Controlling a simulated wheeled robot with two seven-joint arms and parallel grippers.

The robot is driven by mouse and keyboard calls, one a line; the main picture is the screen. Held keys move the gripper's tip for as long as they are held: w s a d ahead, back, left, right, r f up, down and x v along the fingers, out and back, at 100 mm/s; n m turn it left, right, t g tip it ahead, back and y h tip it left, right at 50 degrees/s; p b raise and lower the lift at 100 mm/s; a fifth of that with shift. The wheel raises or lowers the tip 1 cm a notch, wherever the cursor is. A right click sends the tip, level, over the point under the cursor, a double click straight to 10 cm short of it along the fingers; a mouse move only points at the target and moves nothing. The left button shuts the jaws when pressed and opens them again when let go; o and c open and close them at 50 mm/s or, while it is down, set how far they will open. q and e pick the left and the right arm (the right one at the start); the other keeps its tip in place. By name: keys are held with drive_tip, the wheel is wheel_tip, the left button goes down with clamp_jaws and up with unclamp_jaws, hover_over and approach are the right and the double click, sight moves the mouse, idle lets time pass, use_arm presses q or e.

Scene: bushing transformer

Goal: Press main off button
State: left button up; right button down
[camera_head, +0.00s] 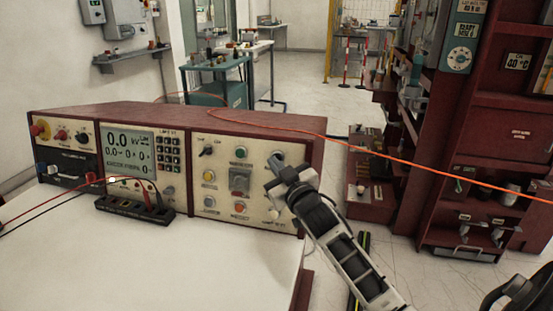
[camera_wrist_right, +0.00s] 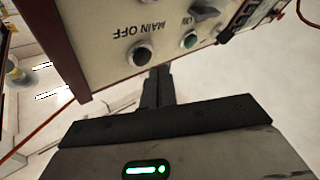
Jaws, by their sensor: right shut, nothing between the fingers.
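The control panel (camera_head: 222,211) is the cream front of a dark red console. In the right wrist view it shows upside down, with a "MAIN OFF" label beside a dark round button (camera_wrist_right: 141,55). This button also shows at the panel's upper right in the head view (camera_head: 277,156). A green button (camera_wrist_right: 190,41) sits beside it and also shows in the head view (camera_head: 240,152). My right gripper (camera_wrist_right: 160,70) is shut and empty, its tips close to the MAIN OFF button. I cannot tell whether they touch. My left gripper is not in view.
A meter box (camera_head: 134,207) with leads lies before the console on the white tabletop (camera_head: 150,262). An orange cable (camera_head: 420,165) runs across the room. A dark red cabinet (camera_head: 505,130) stands at the right, with open floor between.

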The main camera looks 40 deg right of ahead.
drive_tip(key=shift+d, duration=0.1)
idle(0.6)
drive_tip(key=shift+w+d+f, duration=0.1)
drive_tip(key=shift+w+d, duration=0.15)
drive_tip(key=shift+w+d+f, duration=0.1)
drive_tip(key=shift+w+d, duration=0.2)
drive_tip(key=shift+d, duration=0.05)
idle(0.9)
drive_tip(key=shift+a, duration=0.1)
drive_tip(key=shift+s+a+r+p, duration=0.2)
drive_tip(key=shift+s+a+p, duration=0.3)
drive_tip(key=shift+s+a, duration=0.05)
drive_tip(key=shift+s+a, duration=0.1)
